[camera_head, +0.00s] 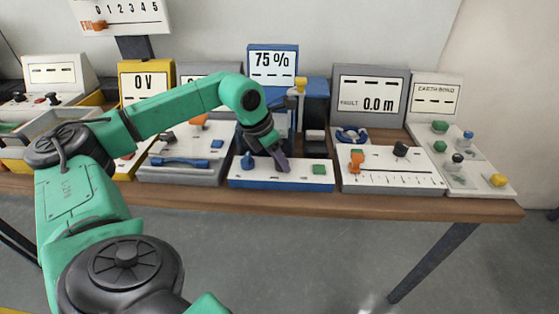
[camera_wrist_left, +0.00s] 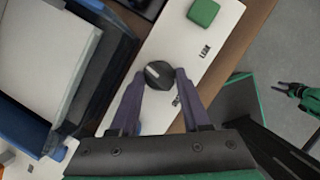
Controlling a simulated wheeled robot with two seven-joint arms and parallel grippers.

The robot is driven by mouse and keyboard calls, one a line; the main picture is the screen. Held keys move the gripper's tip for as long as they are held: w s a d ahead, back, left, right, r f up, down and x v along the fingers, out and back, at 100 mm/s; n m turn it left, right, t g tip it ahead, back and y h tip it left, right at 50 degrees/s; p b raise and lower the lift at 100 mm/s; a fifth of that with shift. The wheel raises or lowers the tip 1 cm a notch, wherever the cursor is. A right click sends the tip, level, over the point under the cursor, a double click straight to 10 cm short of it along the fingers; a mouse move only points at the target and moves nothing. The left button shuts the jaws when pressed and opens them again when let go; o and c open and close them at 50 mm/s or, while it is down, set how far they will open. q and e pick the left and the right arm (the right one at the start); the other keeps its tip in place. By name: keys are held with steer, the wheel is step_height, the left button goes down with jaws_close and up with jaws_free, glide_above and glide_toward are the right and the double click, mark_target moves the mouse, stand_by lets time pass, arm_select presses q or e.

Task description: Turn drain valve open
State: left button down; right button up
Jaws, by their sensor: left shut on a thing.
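The blue-edged white panel (camera_head: 300,180) stands mid-table under a display reading 75%. In the left wrist view a round black knob (camera_wrist_left: 158,74) with a light pointer mark sits on the white panel (camera_wrist_left: 190,50); its label is partly covered. I take this knob as the drain valve. My left gripper (camera_head: 282,163) reaches down to the panel, and in the left wrist view its fingers (camera_wrist_left: 160,82) are shut on the knob from both sides. The arm and fingers hide the knob in the head view. A dark gripper (camera_wrist_left: 284,88), apparently my right one, shows off the table; its jaws are unclear.
A green button (camera_head: 319,169) is on the panel's right, beside a LEAK label in the left wrist view. A blue knob (camera_head: 247,160) is at its left. A 0.0 m fault unit (camera_head: 392,178) stands to the right, another unit (camera_head: 184,170) to the left.

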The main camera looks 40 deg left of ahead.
arm_select(q)
steer(key=shift+a+f+m+h, duration=0.1)
steer(key=shift+m+h, duration=0.2)
steer(key=shift+m, duration=0.5)
steer(key=shift+w+m+g+h, duration=0.1)
steer(key=shift+m+g+h, duration=0.2)
steer(key=shift+m, duration=0.6)
steer(key=m, duration=0.1)
steer(key=m+h, duration=0.1)
steer(key=shift+a+r+m+g, duration=0.1)
steer(key=shift+r+m+g, duration=0.2)
steer(key=shift+m, duration=0.1)
steer(key=m+p, duration=0.1)
steer(key=m+g+p, duration=0.1)
steer(key=m, duration=0.1)
steer(key=m+h+p, duration=0.1)
steer(key=m+p, duration=0.1)
steer(key=shift+w+a+g, duration=0.1)
steer(key=shift+w+g, duration=0.15)
steer(key=shift+g, duration=0.15)
steer(key=m+p, duration=0.1)
steer(key=m, duration=0.1)
steer(key=shift+w+m+g, duration=0.1)
steer(key=shift+m+g, duration=0.3)
steer(key=shift+f+m+g+p, duration=0.1)
steer(key=shift+m+g+p, duration=0.3)
steer(key=shift+m, duration=0.5)
